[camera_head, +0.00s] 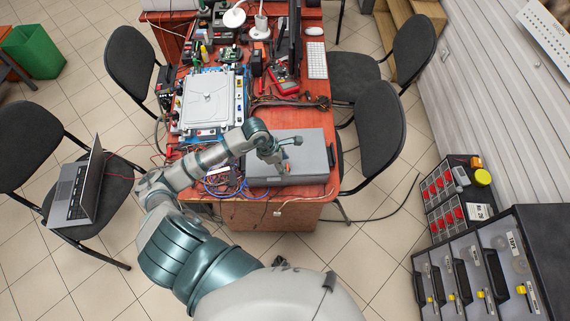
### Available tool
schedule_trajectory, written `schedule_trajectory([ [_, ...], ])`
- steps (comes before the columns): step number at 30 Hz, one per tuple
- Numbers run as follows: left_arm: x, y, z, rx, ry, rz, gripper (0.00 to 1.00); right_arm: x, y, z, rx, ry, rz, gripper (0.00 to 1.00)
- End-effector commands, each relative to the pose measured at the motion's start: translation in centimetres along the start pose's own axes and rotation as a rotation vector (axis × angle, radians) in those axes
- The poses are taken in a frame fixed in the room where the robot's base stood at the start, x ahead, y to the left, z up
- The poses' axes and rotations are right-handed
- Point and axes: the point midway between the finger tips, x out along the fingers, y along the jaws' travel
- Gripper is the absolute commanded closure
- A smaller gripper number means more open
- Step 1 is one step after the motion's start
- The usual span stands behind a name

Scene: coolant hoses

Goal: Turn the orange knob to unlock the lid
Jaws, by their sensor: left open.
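A grey case with a flat lid (312,160) lies on the front end of the red desk, and its lid is down. The gap between fingertips and lid is too small to judge. The gripper and wrist cover part of the lid. My right gripper is out of view.
Behind the case, the red desk (318,118) holds cables, a white plate-like device (210,98), a red multimeter (286,88) and a keyboard (317,60). Black chairs stand on both sides; one on the left holds a laptop (78,193). Drawer units stand at lower right.

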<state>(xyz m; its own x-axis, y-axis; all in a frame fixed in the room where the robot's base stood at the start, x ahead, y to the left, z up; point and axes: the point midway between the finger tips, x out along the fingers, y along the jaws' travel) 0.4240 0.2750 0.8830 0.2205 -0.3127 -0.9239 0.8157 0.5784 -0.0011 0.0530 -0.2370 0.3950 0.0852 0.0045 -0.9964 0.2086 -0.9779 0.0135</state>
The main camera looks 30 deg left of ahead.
Motion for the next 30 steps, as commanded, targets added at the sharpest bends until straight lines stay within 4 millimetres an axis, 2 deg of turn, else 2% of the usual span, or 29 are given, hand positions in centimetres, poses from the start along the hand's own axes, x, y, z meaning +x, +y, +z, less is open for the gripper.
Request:
schedule_trajectory([
  [4,0.73,-0.01,0.0,0.001,0.0,0.0,0.4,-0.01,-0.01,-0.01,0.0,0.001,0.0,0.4],
  [11,0.8,-0.02,-0.01,0.001,0.0,0.0,0.4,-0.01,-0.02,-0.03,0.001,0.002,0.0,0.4],
  [14,0.79,-0.01,-0.01,0.001,0.0,0.0,0.6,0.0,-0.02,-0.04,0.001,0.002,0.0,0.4],
  [18,0.79,0.0,-0.01,0.001,0.0,0.0,0.95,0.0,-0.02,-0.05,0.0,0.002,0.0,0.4],
  [19,0.78,0.01,-0.01,0.0,0.0,0.0,1.0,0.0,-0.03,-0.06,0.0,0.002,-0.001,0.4],
  [30,0.79,-0.01,-0.05,-0.048,0.001,0.022,1.0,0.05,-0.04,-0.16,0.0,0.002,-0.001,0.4],
])
